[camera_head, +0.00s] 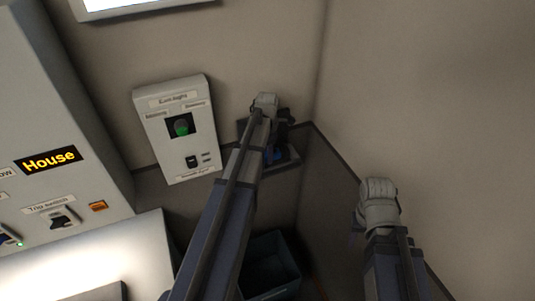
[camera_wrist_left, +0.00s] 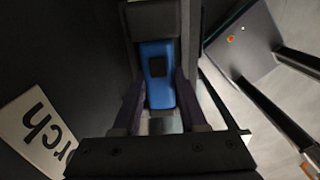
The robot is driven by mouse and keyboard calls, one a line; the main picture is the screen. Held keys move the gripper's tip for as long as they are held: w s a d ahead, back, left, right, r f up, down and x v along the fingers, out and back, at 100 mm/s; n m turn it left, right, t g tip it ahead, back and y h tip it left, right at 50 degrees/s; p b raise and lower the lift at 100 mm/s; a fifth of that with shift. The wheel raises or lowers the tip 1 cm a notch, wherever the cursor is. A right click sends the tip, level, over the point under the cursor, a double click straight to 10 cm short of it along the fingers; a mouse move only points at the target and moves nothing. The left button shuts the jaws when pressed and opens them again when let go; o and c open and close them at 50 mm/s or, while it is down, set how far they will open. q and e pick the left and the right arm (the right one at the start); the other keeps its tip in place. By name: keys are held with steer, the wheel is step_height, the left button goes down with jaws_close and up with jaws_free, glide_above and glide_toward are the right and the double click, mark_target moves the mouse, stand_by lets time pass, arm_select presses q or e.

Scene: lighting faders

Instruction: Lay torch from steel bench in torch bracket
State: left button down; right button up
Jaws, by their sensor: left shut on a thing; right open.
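My left gripper (camera_wrist_left: 155,100) is shut on the blue torch (camera_wrist_left: 158,75), which has a dark square patch on its body. In the left wrist view the torch lies between the two fingers, with its far end at a dark bracket (camera_wrist_left: 158,17). In the head view a bit of the blue torch (camera_head: 273,155) shows beside my left arm, over the dark torch bracket (camera_head: 293,160) by the wall corner. Whether the torch touches the bracket cannot be told. My right gripper (camera_head: 376,208) is empty, low at the right, its fingers mostly hidden.
A white panel with a green button (camera_head: 181,126) hangs on the wall left of the bracket. A grey console with a "House" display (camera_head: 50,160) stands at the far left. A dark bin (camera_head: 268,268) is below.

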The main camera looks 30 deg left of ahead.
arm_select(q)
steer(key=shift+f+b, duration=0.55)
steer(key=shift+f, duration=0.1)
stand_by(0.6)
steer(key=c, duration=0.6)
jaws_free()
steer(key=shift+r+p, duration=3.05)
steer(key=shift+r, duration=0.05)
